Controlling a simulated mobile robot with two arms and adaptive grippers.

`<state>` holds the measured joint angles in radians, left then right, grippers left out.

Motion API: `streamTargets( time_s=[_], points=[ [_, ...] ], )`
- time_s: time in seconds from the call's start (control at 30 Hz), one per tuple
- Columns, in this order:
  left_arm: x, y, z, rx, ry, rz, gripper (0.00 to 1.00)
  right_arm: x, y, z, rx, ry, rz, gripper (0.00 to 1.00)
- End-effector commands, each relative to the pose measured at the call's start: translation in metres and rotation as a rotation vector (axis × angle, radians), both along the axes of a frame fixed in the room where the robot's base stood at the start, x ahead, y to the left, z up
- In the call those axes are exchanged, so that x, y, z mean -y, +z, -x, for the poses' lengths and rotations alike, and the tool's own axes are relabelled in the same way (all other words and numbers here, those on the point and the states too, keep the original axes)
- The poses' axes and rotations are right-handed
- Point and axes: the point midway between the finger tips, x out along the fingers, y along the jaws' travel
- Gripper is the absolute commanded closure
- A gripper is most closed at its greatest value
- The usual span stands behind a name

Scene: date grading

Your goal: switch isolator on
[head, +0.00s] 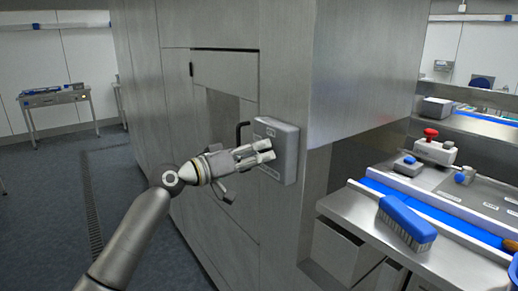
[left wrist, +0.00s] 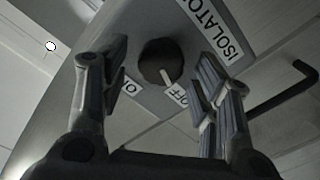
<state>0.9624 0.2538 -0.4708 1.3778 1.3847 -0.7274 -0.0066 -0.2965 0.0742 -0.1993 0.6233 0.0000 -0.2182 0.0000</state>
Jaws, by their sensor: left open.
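The isolator (head: 287,150) is a grey box on the side of a steel cabinet. In the left wrist view its round dark knob (left wrist: 157,60) has a pale pointer turned toward the OFF label (left wrist: 178,95). The ON label (left wrist: 131,88) is to the left of it, and the ISOLATOR label (left wrist: 222,28) is at upper right. My left gripper (head: 266,151) is open in front of the box face, its fingers on either side of the knob in the wrist view (left wrist: 163,74). I cannot tell whether they touch it. In the head view the gripper hides the knob.
A black bar handle (head: 240,133) is on the cabinet just left of the box. At right a steel bench (head: 345,205) holds a blue brush (head: 406,222) and a control box with a red button (head: 435,150). The floor at left is clear, with a far table (head: 55,98).

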Motion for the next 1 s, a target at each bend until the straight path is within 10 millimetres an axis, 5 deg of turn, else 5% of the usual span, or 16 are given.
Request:
streamTargets(
  time_s=[0.4,0.77,1.0],
  points=[
    [0.0076,-0.0005,-0.0051,0.0,0.0,0.0,0.43,0.0021,0.0025,0.0056,-0.01,0.001,0.003,1.0],
    [0.0072,-0.0007,-0.0052,0.0,0.001,0.0,0.88,0.0064,0.0026,0.0059,-0.01,0.003,0.009,1.0],
    [0.0072,-0.0023,-0.0051,0.017,0.001,-0.013,0.89,0.0065,-0.0033,0.0059,-0.01,0.003,0.009,1.0]
  ],
)
